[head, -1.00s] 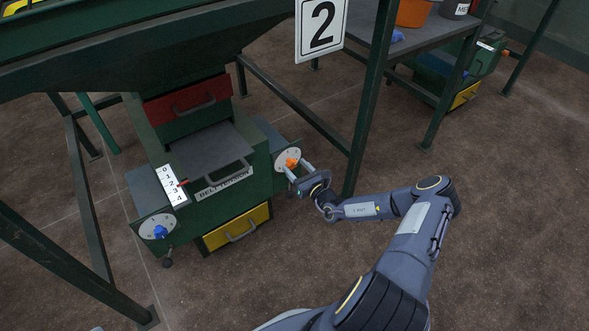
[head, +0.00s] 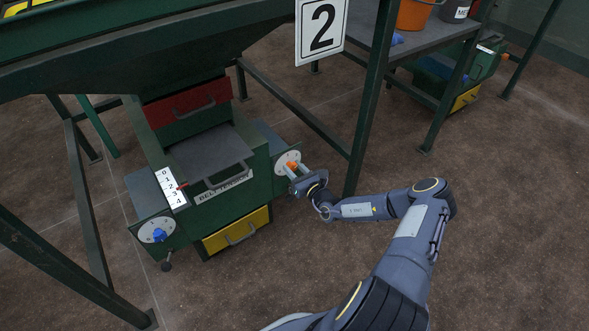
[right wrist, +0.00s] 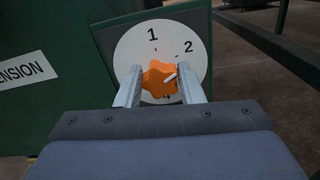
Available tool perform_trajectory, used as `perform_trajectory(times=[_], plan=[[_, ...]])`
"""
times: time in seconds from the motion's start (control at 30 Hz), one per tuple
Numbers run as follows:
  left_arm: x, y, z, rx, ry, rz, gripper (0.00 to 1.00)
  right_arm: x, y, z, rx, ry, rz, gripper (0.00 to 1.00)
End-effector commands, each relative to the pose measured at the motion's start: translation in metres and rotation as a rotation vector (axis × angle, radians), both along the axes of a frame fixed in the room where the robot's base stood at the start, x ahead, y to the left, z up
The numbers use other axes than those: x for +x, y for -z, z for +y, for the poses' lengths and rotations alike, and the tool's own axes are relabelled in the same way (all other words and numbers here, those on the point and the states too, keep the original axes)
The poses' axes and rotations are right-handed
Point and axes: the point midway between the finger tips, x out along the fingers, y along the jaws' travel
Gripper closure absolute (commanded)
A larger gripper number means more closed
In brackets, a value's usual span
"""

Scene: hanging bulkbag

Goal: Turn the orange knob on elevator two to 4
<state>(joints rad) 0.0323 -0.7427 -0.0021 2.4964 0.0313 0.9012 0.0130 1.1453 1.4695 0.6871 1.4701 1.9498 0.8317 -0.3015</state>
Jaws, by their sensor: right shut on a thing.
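The orange knob (head: 292,166) sits on a round white dial (head: 281,160) on the right side of the green machine under the sign "2". My right gripper (head: 298,171) is shut on the knob, one finger on each side. In the right wrist view, the knob (right wrist: 159,79) lies between the fingertips of the gripper (right wrist: 159,76). Its white mark points right and slightly up, below the 2. The dial (right wrist: 150,42) shows 1 at the top, 2 at upper right and part of 4 at the bottom. 3 is hidden, apparently by the right finger. My left gripper is not in view.
A blue knob (head: 159,235) sits on another dial at the machine's left. A green frame post (head: 368,110) stands close behind my right forearm. The floor at right is clear.

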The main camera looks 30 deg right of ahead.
Motion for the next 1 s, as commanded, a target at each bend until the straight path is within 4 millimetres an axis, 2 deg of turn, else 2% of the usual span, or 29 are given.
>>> perform_trajectory(times=[0.37, 1.0], plan=[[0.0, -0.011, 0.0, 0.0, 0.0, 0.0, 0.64, 0.0, -0.001, -0.001, 0.188, 0.0, 0.016, 0.88], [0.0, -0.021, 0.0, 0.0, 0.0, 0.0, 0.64, 0.0, 0.002, -0.003, 0.788, 0.0, 0.063, 0.88]])
